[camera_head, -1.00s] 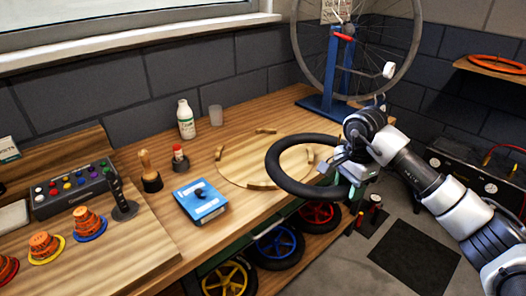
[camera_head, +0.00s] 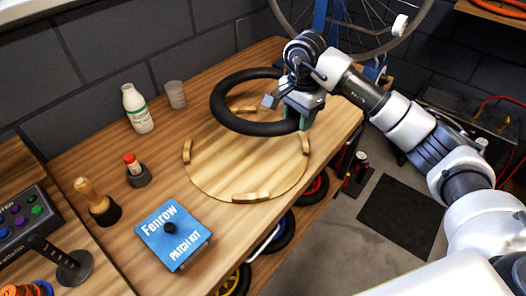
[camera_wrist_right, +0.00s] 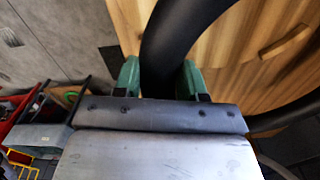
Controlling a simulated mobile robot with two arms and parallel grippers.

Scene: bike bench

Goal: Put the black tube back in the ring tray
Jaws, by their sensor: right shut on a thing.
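The black tube (camera_head: 228,119) is a thick ring held above the back part of the round wooden ring tray (camera_head: 240,170). The tray lies on the bench and has several raised curved blocks around its rim. My right gripper (camera_head: 304,113) is shut on the right side of the tube. In the right wrist view the tube (camera_wrist_right: 172,45) passes between the green fingertips (camera_wrist_right: 160,78), with part of the tray's wood and one rim block beyond it. The tube covers part of the tray's back edge. My left gripper is not in view.
A blue patch kit box (camera_head: 172,234) lies in front of the tray. A white bottle (camera_head: 137,108), a clear cup (camera_head: 175,94), a red-capped bottle in a dark holder (camera_head: 136,170) and a wooden-handled tool (camera_head: 97,202) stand to the left. The wheel stand is behind.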

